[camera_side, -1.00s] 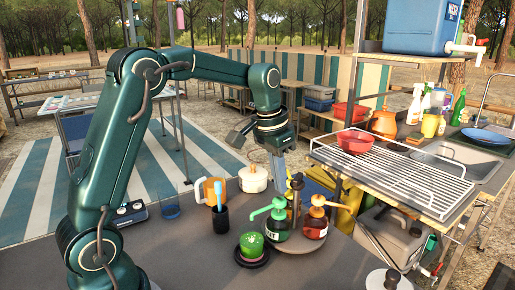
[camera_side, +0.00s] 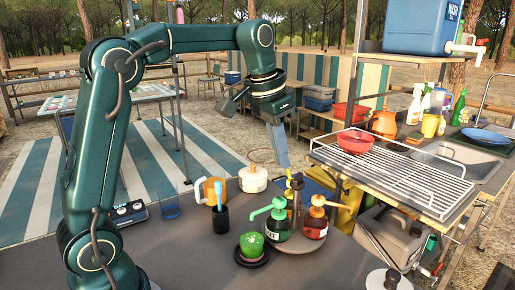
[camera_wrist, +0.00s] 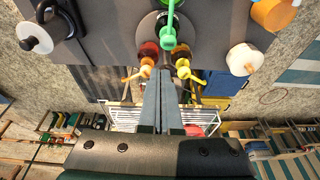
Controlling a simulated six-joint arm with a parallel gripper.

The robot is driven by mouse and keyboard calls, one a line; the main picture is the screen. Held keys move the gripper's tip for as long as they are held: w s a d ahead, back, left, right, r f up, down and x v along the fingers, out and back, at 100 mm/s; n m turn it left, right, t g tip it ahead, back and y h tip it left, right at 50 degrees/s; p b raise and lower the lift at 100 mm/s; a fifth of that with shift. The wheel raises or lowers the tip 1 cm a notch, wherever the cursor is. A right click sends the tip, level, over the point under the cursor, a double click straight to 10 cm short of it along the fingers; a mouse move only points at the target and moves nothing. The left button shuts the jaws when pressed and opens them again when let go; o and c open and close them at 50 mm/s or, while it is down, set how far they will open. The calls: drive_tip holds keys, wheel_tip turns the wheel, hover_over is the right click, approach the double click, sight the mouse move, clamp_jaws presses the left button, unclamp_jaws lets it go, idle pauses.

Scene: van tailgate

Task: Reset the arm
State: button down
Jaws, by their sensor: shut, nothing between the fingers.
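My gripper (camera_side: 285,165) is shut and empty. In the side view it hangs pointing down in the air, above and behind the pump bottles. In the wrist view the closed fingers (camera_wrist: 163,75) reach up the middle toward the bottles. On the dark tabletop (camera_side: 190,262) stand a green pump bottle (camera_side: 277,228) and an orange-topped pump bottle (camera_side: 315,222) on a round tray. A green candle-like item (camera_side: 252,244) sits on a dark saucer in front of them.
An orange mug (camera_side: 212,190), a cream lidded pot (camera_side: 253,179) and a dark cup with a blue-handled tool (camera_side: 220,218) stand left of the bottles. A wire rack (camera_side: 400,180) with a red bowl (camera_side: 355,141) is on the right.

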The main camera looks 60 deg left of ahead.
drive_tip(key=s+d+r+t, duration=0.2)
drive_tip(key=s+d, duration=0.3)
drive_tip(key=s, duration=0.6)
drive_tip(key=s+f, duration=0.6)
drive_tip(key=f, duration=0.1)
drive_tip(key=shift+s+d+f, duration=0.15)
drive_tip(key=shift+d+f, duration=0.05)
drive_tip(key=shift+f, duration=0.05)
idle(0.5)
